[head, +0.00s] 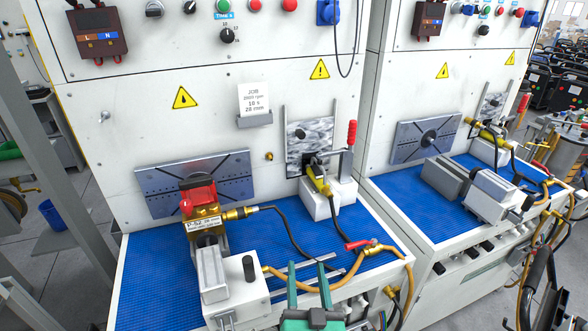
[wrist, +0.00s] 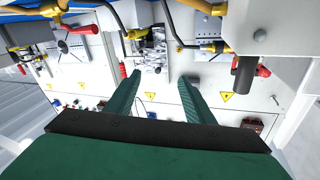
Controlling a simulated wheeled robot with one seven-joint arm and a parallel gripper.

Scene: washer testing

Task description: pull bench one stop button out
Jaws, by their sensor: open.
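On the upper panel of the nearer bench, at the top edge of the head view, are a small red button (head: 254,5) and a larger red button (head: 289,5). A green button (head: 223,5) is left of them. I cannot read which red one is the stop button, or tell whether it is pressed in. My gripper (head: 307,275) has green fingers and is open and empty. It is low at the front of the blue bench top, well below and apart from the buttons. In the wrist view, my gripper (wrist: 158,80) frames an upside-down bench; its small buttons are too unclear to identify.
A brass valve with a red cap (head: 200,203) is clamped on the blue bench top (head: 150,270). A red-handled clamp (head: 350,140), hoses and a card holder (head: 255,120) are around it. A blue plug with a cable (head: 328,12) is right of the buttons. A second bench (head: 440,210) stands at right.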

